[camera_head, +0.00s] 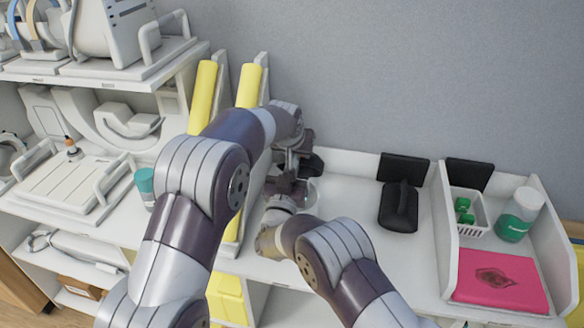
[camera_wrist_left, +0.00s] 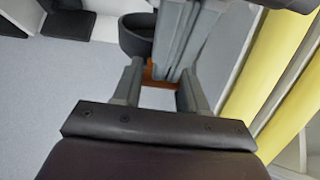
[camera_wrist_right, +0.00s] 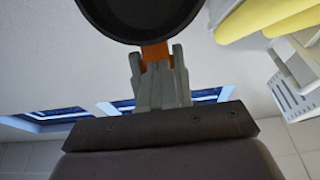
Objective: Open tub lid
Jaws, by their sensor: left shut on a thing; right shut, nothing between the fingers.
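The tub (camera_head: 312,192) shows as a clear rounded edge on the white counter, mostly hidden behind my arms. A dark round part, seemingly its lid, shows in the left wrist view (camera_wrist_left: 135,36) and at the top of the right wrist view (camera_wrist_right: 140,14). My left gripper (camera_head: 300,158) reaches down from above and is shut on the tub, its fingers apart around it (camera_wrist_left: 160,90). My right gripper (camera_head: 288,184) comes from the front. It is shut and empty, with its fingertips (camera_wrist_right: 158,62) close against an orange-brown part (camera_wrist_right: 155,52) below the dark round part. Contact is unclear.
Yellow upright panels (camera_head: 204,95) stand left of the grippers. A black holder (camera_head: 399,207) stands to the right. Further right, a walled tray holds a pink packet (camera_head: 500,282), a white basket (camera_head: 468,213) and a green jar (camera_head: 518,214). The grey wall is behind.

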